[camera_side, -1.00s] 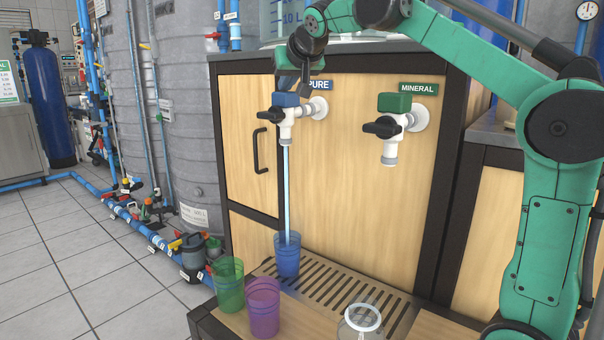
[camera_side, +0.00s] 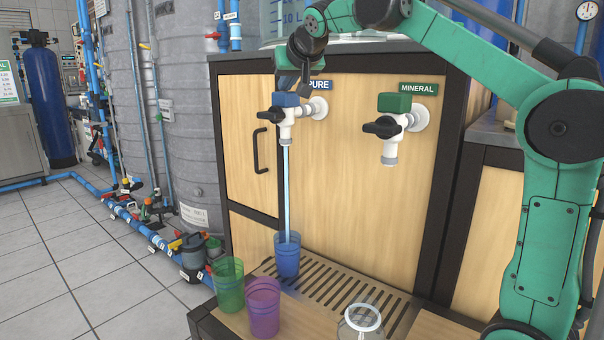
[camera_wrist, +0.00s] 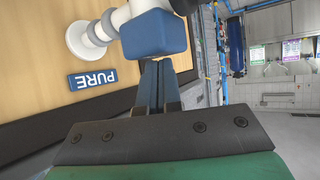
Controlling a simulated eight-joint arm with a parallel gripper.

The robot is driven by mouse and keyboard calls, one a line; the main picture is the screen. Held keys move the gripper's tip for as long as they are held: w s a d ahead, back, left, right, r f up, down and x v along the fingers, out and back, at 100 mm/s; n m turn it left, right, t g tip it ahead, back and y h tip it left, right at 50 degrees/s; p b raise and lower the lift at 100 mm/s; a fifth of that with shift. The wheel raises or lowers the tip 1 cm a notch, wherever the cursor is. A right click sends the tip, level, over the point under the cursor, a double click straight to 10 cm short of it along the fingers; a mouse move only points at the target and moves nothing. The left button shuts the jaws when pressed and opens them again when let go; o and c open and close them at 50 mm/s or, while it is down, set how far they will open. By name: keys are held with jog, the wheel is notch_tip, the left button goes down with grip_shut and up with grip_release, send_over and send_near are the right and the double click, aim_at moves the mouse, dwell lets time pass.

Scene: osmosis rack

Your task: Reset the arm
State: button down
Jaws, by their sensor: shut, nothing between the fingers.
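Water (camera_side: 286,185) runs from the PURE tap into a blue cup (camera_side: 287,257) standing on the slotted drip tray (camera_side: 385,291). My green arm reaches in from the right.
The green-capped MINERAL tap (camera_side: 391,128) is to the right, with no water running from it. A green cup (camera_side: 229,287), a purple cup (camera_side: 264,310) and a clear glass vessel (camera_side: 360,325) stand in front. A cabinet handle (camera_side: 261,151) sticks out at left.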

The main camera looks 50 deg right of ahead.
dwell(0.3)
jog(key=w+a+n+t+y, duration=0.2)
jog(key=a+n, duration=0.2)
jog(key=a, duration=0.2)
jog(key=s+a+f+g+y, duration=0.1)
jog(key=s+a+f, duration=0.1)
jog(key=s+f, duration=0.3)
jog(key=s+a+f+n+g+y, duration=0.1)
jog(key=s+f, duration=0.5)
jog(key=f, duration=0.6)
jog(key=s+a+f+n+g+y, duration=0.1)
jog(key=s+a+f+g+y, duration=0.1)
jog(key=s+a+f, duration=0.3)
notch_tip(320, 180, down, 4)
jog(key=shift+s+r+g, duration=0.15)
jog(key=shift+s+g, duration=0.55)
jog(key=shift+s, duration=0.05)
jog(key=shift+a, duration=0.1)
